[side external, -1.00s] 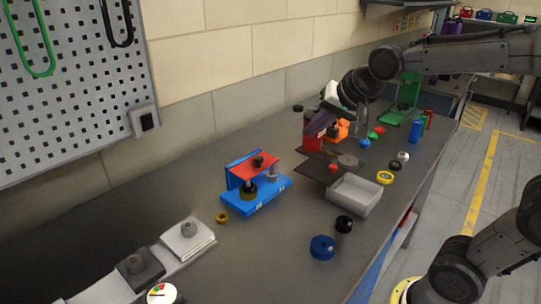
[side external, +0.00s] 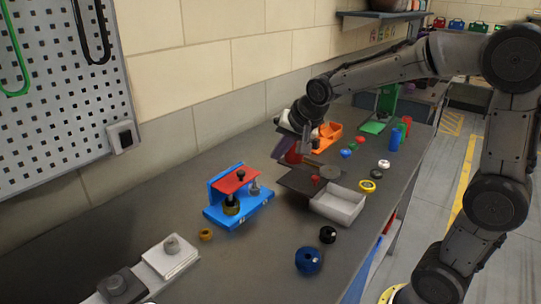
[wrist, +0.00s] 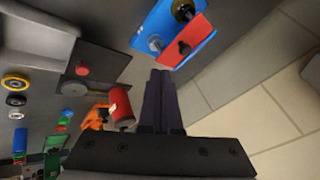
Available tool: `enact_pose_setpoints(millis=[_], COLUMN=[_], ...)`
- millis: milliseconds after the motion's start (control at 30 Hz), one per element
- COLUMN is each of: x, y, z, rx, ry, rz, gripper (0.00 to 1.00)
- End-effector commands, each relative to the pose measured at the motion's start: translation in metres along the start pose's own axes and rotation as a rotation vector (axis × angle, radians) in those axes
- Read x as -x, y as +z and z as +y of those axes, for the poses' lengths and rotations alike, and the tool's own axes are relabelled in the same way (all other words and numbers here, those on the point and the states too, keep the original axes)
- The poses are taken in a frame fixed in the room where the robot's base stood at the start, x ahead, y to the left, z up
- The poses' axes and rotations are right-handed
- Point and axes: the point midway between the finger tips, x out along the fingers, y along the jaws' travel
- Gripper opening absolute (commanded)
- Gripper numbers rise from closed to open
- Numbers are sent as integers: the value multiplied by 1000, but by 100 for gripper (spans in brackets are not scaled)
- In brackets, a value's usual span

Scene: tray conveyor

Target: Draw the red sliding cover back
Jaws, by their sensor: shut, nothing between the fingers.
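In the side view my gripper (side external: 279,152) hangs right of the fixture, apart from the cover.
A dark plate (side external: 297,181) with a red knob and a white tray (side external: 338,207) are to the right. The bench in front of the fixture is mostly clear.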

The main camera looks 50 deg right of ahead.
Motion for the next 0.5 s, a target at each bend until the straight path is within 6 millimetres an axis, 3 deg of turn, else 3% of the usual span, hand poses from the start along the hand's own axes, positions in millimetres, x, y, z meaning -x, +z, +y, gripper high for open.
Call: enact_pose_setpoints(millis=[433, 500], x=[-87, -92], y=[1, 1], z=[1, -12], rx=[0, 4], ry=[4, -1], rz=[-3, -1], gripper=[0, 0])
